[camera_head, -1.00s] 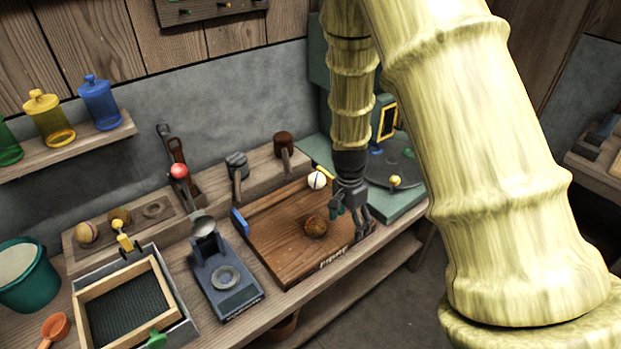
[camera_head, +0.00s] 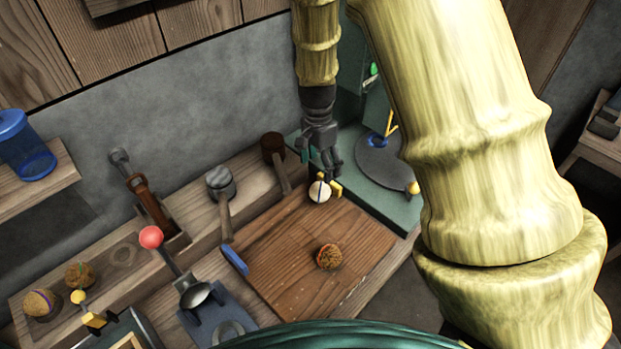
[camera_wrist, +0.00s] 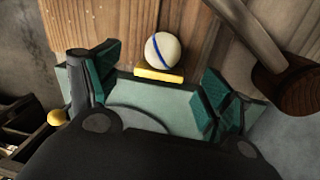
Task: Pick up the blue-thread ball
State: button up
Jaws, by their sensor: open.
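The white ball with a blue thread line (camera_head: 320,191) rests at the back right corner of the wooden board (camera_head: 300,235), beside a small yellow piece (camera_head: 336,187). In the wrist view the ball (camera_wrist: 161,51) lies ahead of the fingers, with the yellow bar (camera_wrist: 159,75) on the near side of it. My gripper (camera_head: 323,170) points down close to the ball, open and empty. Its green-padded fingers (camera_wrist: 158,82) stand wide apart, one to each side of the ball's line. I cannot tell its exact height above the ball.
A brown ball (camera_head: 329,257) sits on the board. Two more brown balls lie in the left rack (camera_head: 125,258). A wooden mallet (camera_head: 273,150) stands close behind the board, and a grey turntable (camera_head: 382,158) is to the right. The board's middle is mostly clear.

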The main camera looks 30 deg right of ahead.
aim_at(319, 184)
jog(key=shift+s+a+f, duration=0.1)
jog(key=shift+s+f, duration=0.15)
jog(key=shift+f, duration=0.2)
jog(key=shift+s+f+p, duration=0.3)
jog(key=shift+s+f, duration=0.2)
jog(key=shift+f, duration=0.35)
jog(key=f, duration=0.1)
jog(key=w+f, duration=0.1)
jog(key=shift+w+f, duration=0.15)
jog(key=shift+f, duration=0.25)
jog(key=shift+s, duration=0.35)
jog(key=f, duration=0.1)
jog(key=f+p, duration=0.1)
jog(key=f, duration=0.1)
jog(key=shift+w+f+p, duration=0.3)
jog(key=shift+f+p, duration=0.05)
jog(key=shift+f, duration=0.7)
jog(key=shift+s, duration=0.1)
jog(key=shift+c, duration=0.5)
jog(key=c, duration=1.1)
